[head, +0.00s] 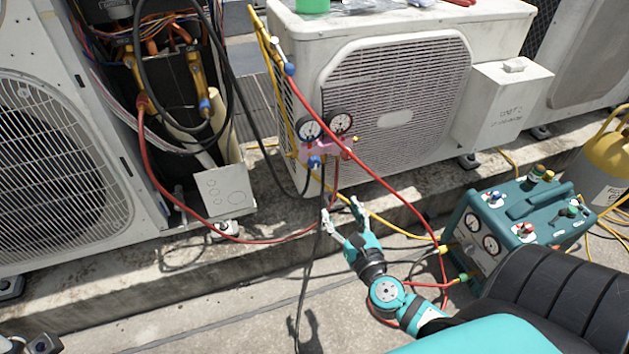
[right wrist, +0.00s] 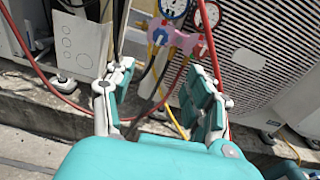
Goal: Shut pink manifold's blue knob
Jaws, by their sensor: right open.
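The pink manifold (head: 326,149) hangs in front of the middle condenser, with two round gauges on top and hoses below. Its blue knob (head: 314,162) is at the lower left of the pink body; the knob's turn position is too small to tell. In the right wrist view the pink manifold (right wrist: 176,38) is ahead, beyond the fingertips. My right gripper (head: 340,207) is open and empty, below and slightly right of the manifold, apart from it. Its fingers (right wrist: 160,72) show spread. Dark parts at the head view's bottom left corner may be my left gripper; their state is unclear.
A red hose (head: 385,185) and a yellow hose (head: 390,225) run past my right gripper. A black hose hangs just left of it. A teal machine (head: 520,222) with gauges stands at right. The concrete ledge (head: 270,222) runs below the condensers.

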